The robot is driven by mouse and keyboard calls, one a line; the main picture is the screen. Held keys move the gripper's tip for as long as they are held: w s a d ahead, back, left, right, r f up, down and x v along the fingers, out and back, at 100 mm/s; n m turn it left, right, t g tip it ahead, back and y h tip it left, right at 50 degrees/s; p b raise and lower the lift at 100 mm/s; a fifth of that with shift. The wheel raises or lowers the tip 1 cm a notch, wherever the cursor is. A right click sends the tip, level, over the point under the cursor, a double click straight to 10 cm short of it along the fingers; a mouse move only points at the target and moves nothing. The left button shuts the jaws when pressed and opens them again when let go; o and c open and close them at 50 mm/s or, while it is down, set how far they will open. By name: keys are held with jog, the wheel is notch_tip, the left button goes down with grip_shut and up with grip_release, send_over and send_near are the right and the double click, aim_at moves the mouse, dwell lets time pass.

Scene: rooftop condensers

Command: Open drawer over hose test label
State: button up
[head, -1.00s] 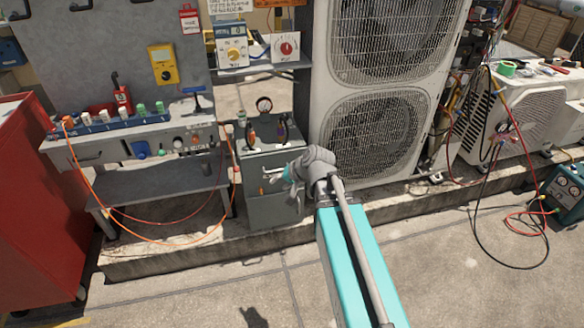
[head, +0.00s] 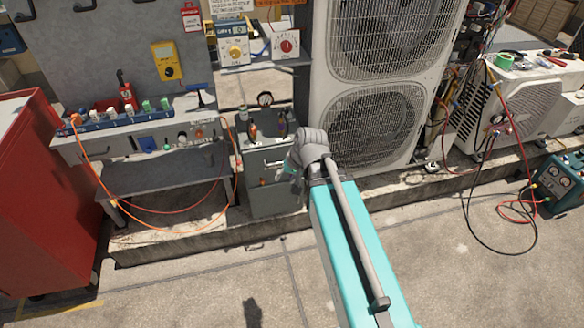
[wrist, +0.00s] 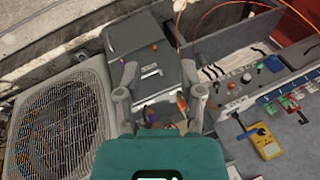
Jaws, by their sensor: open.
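A small grey drawer cabinet (head: 272,198) stands between the workbench and the tall condenser. Its front looks closed, with drawer fronts one above another. The wrist view shows the cabinet turned around, its grey front (wrist: 135,34) above and a pale handle or label strip (wrist: 151,73) below. No label text is readable, so I cannot tell which drawer carries hose test. My gripper (wrist: 160,76) is open and empty, its two fingers either side of the strip in the picture; I see no contact. In the head view, my wrist hides the cabinet's right side.
The workbench (head: 75,152) with orange hoses is to the left, the tall condenser (head: 372,125) close on the right. A red cabinet (head: 35,195) stands far left. Floor in front is clear.

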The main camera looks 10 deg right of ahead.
jog(key=shift+n+g+h, duration=0.6)
jog(key=shift+g+h, duration=0.2)
jog(key=shift+h, duration=0.1)
jog(key=shift+s+d+r+p, duration=0.15)
jog(key=shift+s+r+p, duration=0.4)
jog(key=shift+r+p, duration=0.3)
jog(key=shift+s+d+r+p, duration=0.2)
jog(key=shift+s+r+p, duration=0.35)
jog(key=shift+r+p, duration=0.3)
jog(key=shift+s+d+r+p, duration=0.15)
jog(key=shift+s+r+p, duration=0.5)
jog(key=shift+p, duration=0.3)
jog(key=shift+w, duration=0.1)
jog(key=shift+n+g+h, duration=0.5)
jog(key=shift+g+h, duration=0.2)
jog(key=shift+h, duration=0.2)
jog(key=s+r+p, duration=0.1)
jog(key=s+d+r+p, duration=0.1)
jog(key=s+r+p, duration=0.1)
jog(key=shift+d+r+p, duration=0.2)
jog(key=shift+p, duration=0.1)
